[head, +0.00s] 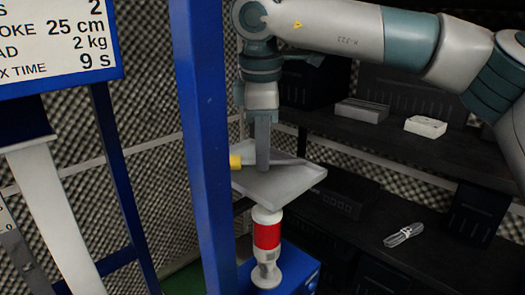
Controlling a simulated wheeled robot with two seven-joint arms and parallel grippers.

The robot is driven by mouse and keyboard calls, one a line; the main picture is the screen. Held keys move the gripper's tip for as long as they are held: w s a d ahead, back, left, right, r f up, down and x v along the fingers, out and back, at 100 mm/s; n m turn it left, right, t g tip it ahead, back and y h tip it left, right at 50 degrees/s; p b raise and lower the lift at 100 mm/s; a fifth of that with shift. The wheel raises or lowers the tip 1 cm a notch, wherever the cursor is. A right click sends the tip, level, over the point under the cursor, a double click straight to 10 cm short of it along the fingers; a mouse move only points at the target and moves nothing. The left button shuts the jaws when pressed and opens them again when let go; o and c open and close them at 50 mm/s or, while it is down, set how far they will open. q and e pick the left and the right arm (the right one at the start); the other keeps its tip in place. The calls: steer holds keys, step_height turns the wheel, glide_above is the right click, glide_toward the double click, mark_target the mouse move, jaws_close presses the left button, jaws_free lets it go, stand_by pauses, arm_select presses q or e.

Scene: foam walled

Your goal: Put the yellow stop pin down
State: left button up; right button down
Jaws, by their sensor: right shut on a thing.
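The yellow stop pin (235,161) shows as a short yellow piece just left of my right gripper's fingers. The blue post hides its left part. My right gripper (262,164) points down, shut on the pin, over a grey tilted tray (285,188). I cannot tell whether the pin touches the tray. My left gripper is not in view.
A blue upright post (205,140) stands close in front, left of the gripper. A red and white cylinder (267,236) is under the tray, above a blue box (302,268). Dark shelves behind hold a white block (426,126) and a cable bundle (404,235).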

steer(key=c, duration=1.9)
jaws_free()
steer(key=shift+r, duration=0.1)
steer(key=shift+r, duration=0.35)
step_height(320, 180, up, 11)
steer(key=s+b, duration=0.1)
steer(key=b, duration=0.2)
steer(key=shift+s+b, duration=0.3)
steer(key=shift+s, duration=0.1)
